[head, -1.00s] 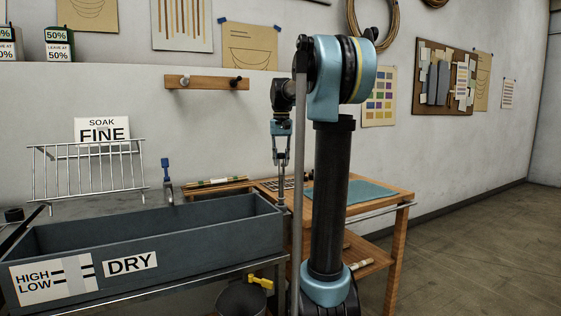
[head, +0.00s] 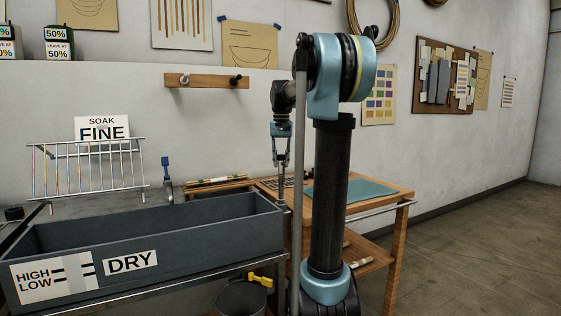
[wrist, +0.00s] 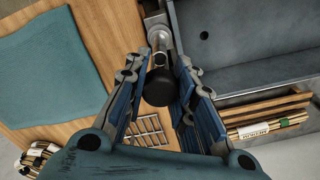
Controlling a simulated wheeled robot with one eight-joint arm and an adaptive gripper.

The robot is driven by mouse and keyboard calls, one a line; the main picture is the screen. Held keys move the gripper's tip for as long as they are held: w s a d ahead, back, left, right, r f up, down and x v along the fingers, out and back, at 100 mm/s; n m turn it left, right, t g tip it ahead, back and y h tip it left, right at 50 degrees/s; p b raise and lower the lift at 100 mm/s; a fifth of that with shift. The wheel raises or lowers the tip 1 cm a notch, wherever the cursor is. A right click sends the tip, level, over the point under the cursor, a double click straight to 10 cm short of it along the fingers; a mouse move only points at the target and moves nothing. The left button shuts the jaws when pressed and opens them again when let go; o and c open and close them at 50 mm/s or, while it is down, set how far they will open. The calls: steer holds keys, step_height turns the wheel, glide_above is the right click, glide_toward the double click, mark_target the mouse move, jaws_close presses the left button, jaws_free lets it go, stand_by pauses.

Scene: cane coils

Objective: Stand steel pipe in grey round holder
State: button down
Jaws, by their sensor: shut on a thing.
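My gripper (wrist: 158,95) is shut on the steel pipe (wrist: 160,86), whose dark round end shows between the blue finger pads in the wrist view. In the head view my gripper (head: 282,160) points down just beyond the right end of the grey trough. The grey round holder (wrist: 157,32) appears to be the metal piece at the trough's corner, just past the pipe in the wrist view. The pipe looks roughly upright over or beside it. The fingers and pipe hide the contact, so I cannot tell whether the pipe is inside the holder.
The grey trough (head: 150,243) stands at left, with a wire rack (head: 90,170) behind it. A wooden table (head: 385,192) with a teal mat (head: 352,192) is at right. A small metal grid (wrist: 146,130) lies on the table. A bucket (head: 240,300) stands below.

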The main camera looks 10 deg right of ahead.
steer(key=shift+f, duration=0.65)
steer(key=c, duration=1.3)
jaws_free()
step_height(320, 180, up, 12)
steer(key=shift+w+f, duration=0.1)
